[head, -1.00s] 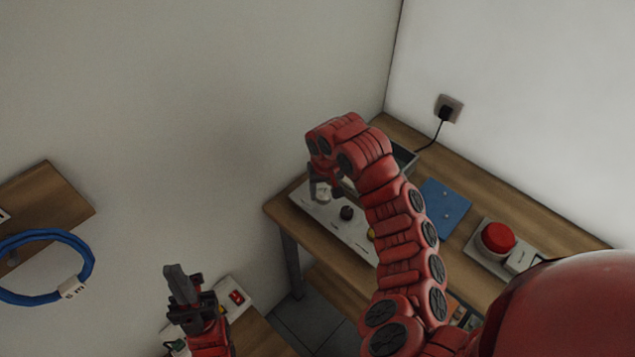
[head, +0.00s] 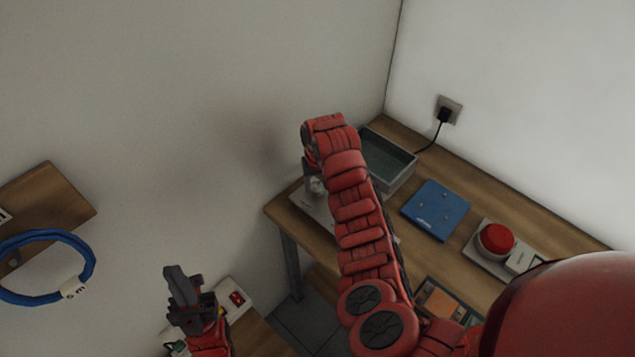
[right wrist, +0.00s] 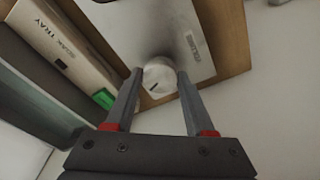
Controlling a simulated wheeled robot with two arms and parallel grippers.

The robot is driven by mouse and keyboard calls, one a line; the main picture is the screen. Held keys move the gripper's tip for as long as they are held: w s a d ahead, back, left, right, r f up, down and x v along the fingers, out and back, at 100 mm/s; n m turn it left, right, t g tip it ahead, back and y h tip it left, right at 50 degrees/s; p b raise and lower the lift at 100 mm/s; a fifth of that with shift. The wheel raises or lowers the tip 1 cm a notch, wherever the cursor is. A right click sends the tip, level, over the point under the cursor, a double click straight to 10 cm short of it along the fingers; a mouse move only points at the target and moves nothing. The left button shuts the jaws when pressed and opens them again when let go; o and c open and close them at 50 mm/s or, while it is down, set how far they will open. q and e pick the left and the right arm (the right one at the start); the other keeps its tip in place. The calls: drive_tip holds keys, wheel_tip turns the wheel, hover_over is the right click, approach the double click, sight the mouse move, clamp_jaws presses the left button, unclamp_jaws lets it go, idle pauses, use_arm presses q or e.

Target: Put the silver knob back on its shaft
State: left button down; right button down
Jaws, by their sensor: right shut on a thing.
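The silver knob (right wrist: 158,77) is round and pale with a dark pointer line. In the right wrist view it sits between the fingertips of my right gripper (right wrist: 158,82), which is shut on it. In the head view my right gripper (head: 314,183) is over the far left end of the pale hi-fi panel (head: 312,206). The panel (right wrist: 180,35) lies behind the knob in the wrist view. The shaft is not visible, and I cannot tell whether the knob touches the panel. My left gripper (head: 181,285) is low at the left, away from the panel; its finger gap is unclear.
A grey tray (head: 405,176), labelled "soak tray" in the wrist view, stands close beside the panel. A blue plate (head: 436,210) and a red button box (head: 495,240) are further right on the wooden bench. A blue coil (head: 45,235) is at far left.

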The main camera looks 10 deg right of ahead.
sight(317, 187)
drive_tip(key=shift+f, duration=0.1)
drive_tip(key=shift+f+b, duration=0.35)
drive_tip(key=shift+f, duration=0.15)
drive_tip(key=shift+c, duration=1.3)
unclamp_jaws()
drive_tip(key=shift+r, duration=0.1)
drive_tip(key=shift+r+p, duration=0.3)
drive_tip(key=shift+r, duration=0.05)
drive_tip(key=r+b, duration=0.1)
drive_tip(key=r, duration=0.3)
drive_tip(key=shift+s+r, duration=0.1)
drive_tip(key=shift+s, duration=0.1)
wheel_tip(317, 187, up, 8)
drive_tip(key=s+p, duration=0.1)
drive_tip(key=p, duration=0.1)
